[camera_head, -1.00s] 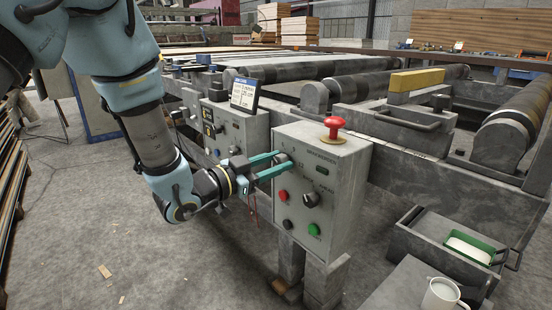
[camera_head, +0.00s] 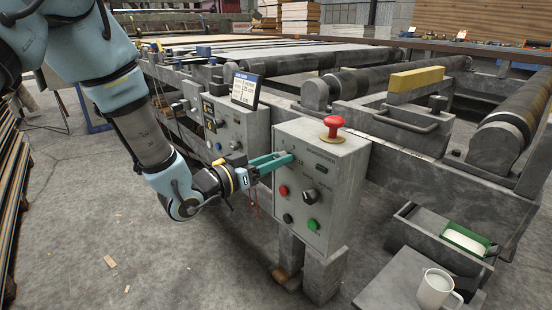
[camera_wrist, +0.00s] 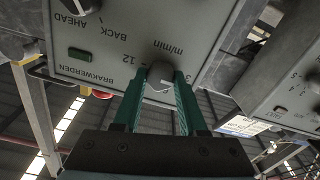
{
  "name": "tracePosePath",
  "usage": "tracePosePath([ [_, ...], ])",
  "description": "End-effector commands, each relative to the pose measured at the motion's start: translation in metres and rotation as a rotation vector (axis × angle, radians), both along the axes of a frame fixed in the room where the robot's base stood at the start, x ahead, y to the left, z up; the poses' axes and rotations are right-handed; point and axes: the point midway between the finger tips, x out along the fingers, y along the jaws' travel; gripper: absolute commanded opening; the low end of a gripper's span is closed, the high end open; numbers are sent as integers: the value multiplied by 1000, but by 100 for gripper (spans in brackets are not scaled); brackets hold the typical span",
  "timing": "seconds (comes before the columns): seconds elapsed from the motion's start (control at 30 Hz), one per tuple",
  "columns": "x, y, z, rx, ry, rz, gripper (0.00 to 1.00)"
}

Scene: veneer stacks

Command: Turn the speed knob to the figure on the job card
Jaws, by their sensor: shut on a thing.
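The speed knob (camera_wrist: 160,76) is a grey knob on the grey control box (camera_head: 345,180), beside the "m/min" lettering in the wrist view. The figures 12 and 3 show on either side of it. My gripper (camera_head: 290,158) has its teal fingers closed on the knob from both sides; in the wrist view (camera_wrist: 160,85) the fingertips touch it. The fingers hide most of the knob in the head view. The job card (camera_head: 246,89) stands on the neighbouring box; its figures are too small to read. Its edge shows in the wrist view (camera_wrist: 243,126).
The control box carries a red mushroom button (camera_head: 333,127), a black selector knob (camera_head: 309,195), a red button (camera_head: 283,191) and a green button (camera_head: 313,225). A second panel box (camera_head: 238,130) stands to the left. A white mug (camera_head: 434,289) is at the lower right.

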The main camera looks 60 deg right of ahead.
Motion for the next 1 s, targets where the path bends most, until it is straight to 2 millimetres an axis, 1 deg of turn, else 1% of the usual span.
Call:
tracePosePath([
  [0.3, 0, 0, -1, 3, 2, 1, 0],
  [0.33, 0, 0, -1, 3, 2, 1, 45],
  [0.57, 0, 0, -1, 2, 2, 1, 71],
  [0.87, 1, 2, 0, 1, 1, 1, 72],
  [1.0, 6, 16, 0, 3, 1, 2, 72],
])
